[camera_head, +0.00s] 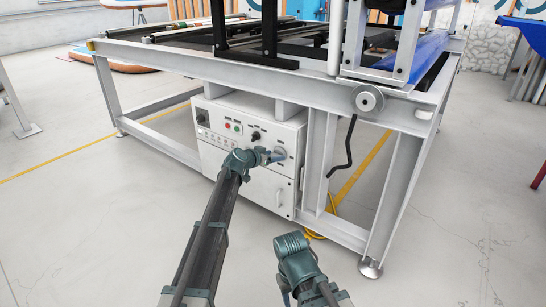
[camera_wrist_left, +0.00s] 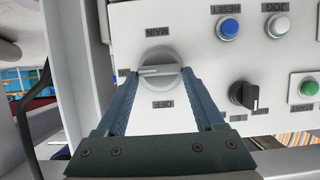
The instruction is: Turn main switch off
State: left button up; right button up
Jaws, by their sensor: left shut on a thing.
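The main switch is a round grey knob with a raised bar, labelled MAIN and OFF, on the white control panel. In the left wrist view the main switch (camera_wrist_left: 158,66) is upside down, and its bar lies roughly level in the picture. The OFF label (camera_wrist_left: 163,104) appears below the knob. My left gripper (camera_wrist_left: 159,73) is shut on the knob, one finger on each side. In the head view the left gripper (camera_head: 274,157) reaches the right part of the control box (camera_head: 255,185) and partly covers the switch. My right arm shows at the bottom, but its fingers are not visible.
A blue button (camera_wrist_left: 229,27), a black selector (camera_wrist_left: 244,95) and a green button (camera_wrist_left: 308,88) sit near the switch. The grey machine frame (camera_head: 285,80) surrounds the box, with a black crank handle (camera_head: 346,160) to the right. The floor in front is open.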

pick_arm(q)
jog(key=c, duration=0.4)
jog(key=shift+c, duration=0.2)
jog(key=n, duration=0.1)
jog(key=h, duration=0.1)
jog(key=n, duration=0.1)
jog(key=shift+w+a+f+n+g+h+b, duration=0.2)
jog(key=shift+a+n+g+h+b, duration=0.1)
jog(key=shift+g+h+b, duration=0.1)
jog(key=shift+n+g+h+b, duration=0.3)
jog(key=shift+n+h+b, duration=0.25)
jog(key=shift+n, duration=0.45)
jog(key=shift+a, duration=0.1)
jog(key=o, duration=1.4)
